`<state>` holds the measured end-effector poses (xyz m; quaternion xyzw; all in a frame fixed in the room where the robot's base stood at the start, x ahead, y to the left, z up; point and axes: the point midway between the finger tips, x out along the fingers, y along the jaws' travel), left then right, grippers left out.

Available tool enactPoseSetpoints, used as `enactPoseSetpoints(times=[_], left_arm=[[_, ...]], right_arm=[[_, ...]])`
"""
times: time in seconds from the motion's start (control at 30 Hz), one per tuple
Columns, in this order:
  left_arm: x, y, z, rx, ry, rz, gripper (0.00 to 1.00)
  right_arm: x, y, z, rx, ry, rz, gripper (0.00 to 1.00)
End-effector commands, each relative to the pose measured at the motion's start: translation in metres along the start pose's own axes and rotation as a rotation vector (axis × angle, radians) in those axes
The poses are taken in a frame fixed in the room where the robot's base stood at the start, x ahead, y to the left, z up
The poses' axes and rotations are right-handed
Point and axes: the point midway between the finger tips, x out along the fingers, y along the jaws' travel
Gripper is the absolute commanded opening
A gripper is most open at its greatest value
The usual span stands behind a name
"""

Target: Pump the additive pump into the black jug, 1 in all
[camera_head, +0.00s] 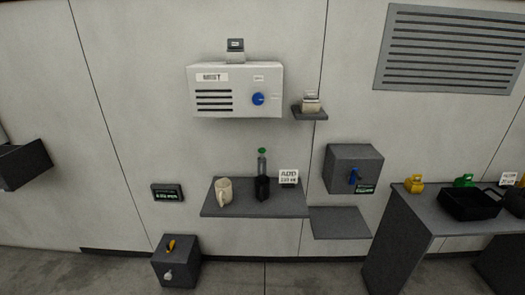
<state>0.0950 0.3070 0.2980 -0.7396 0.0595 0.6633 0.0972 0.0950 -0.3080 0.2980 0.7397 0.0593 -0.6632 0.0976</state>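A small black vessel (262,189), which looks like the black jug, stands upright on the grey wall shelf (232,209). Directly above and behind it in the picture is a narrow clear bottle with a green top (262,160), which may be the additive pump. The black vessel covers its lower part, and I cannot tell whether the two touch. A white card (289,177) with text that seems to start "ADD" stands to their right. A cream jug with a handle (224,190) stands at the left of the shelf. Neither of my grippers is in view.
A white wall box with a blue knob (258,99) hangs above. A lower, bare grey ledge (340,222) sits right of the shelf, under a grey box with a blue handle (354,176). A counter (408,220) with a black tray (470,204) stands at right. A dark floor box (176,262) stands below left.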

Motion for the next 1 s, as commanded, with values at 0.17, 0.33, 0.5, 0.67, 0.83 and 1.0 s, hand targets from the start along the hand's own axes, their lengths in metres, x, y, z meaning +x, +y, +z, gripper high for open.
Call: enactPoseSetpoints(times=[0.17, 0.33, 0.5, 0.67, 0.83, 1.0], left_arm=[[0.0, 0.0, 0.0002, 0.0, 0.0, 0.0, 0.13], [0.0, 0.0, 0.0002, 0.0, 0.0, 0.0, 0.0], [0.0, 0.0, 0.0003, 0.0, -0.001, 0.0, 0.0], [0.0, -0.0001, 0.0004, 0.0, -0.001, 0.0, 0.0], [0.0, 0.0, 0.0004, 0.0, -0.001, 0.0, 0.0], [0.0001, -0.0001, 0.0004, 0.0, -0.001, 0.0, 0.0]], right_arm=[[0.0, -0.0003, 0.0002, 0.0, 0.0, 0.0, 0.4], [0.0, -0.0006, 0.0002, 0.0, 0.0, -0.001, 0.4], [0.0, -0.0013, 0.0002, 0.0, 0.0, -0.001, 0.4], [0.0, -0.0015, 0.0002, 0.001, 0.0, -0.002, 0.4], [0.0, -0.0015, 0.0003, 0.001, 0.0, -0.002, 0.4], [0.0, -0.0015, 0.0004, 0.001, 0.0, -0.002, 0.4]])
